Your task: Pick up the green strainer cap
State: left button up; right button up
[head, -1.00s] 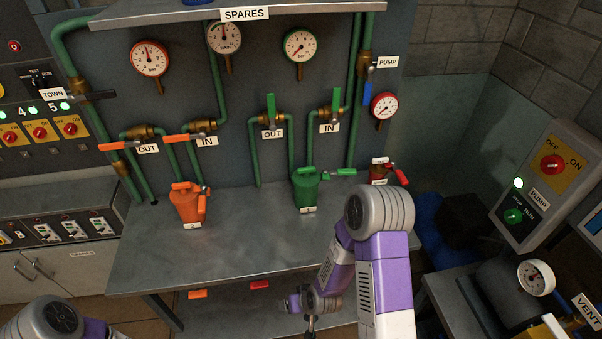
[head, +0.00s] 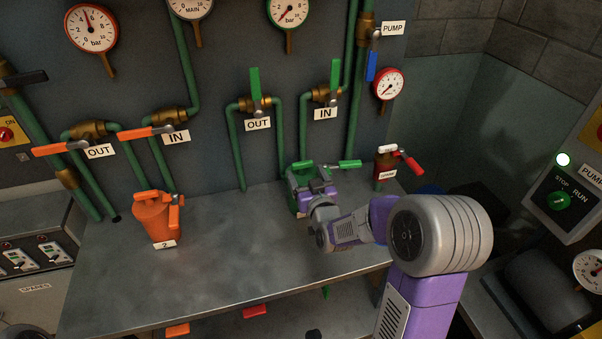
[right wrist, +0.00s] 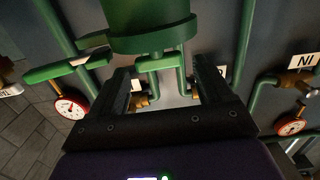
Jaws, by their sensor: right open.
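The green strainer (head: 294,197) stands at the back of the steel bench, partly hidden behind my right gripper (head: 313,186). Its green cap shows a bar handle (head: 302,165) on top. In the right wrist view the picture is upside down: the green strainer (right wrist: 150,20) and its flanged cap (right wrist: 152,41) are at the top, with the cap's handle (right wrist: 160,63) hanging between the open fingers of my right gripper (right wrist: 165,80). I cannot tell whether the fingers touch the handle. My left gripper is not in view.
An orange strainer (head: 155,219) stands left on the bench (head: 240,250). A green lever (head: 349,164) sits close beside the green strainer. Pipes and valve levers (head: 254,85) line the wall behind. The front bench is clear.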

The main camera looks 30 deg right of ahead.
aim_at(303, 167)
jog(key=x, duration=0.5)
jog(key=shift+d+b, duration=0.1)
jog(key=shift+b, duration=0.3)
jog(key=c, duration=1.1)
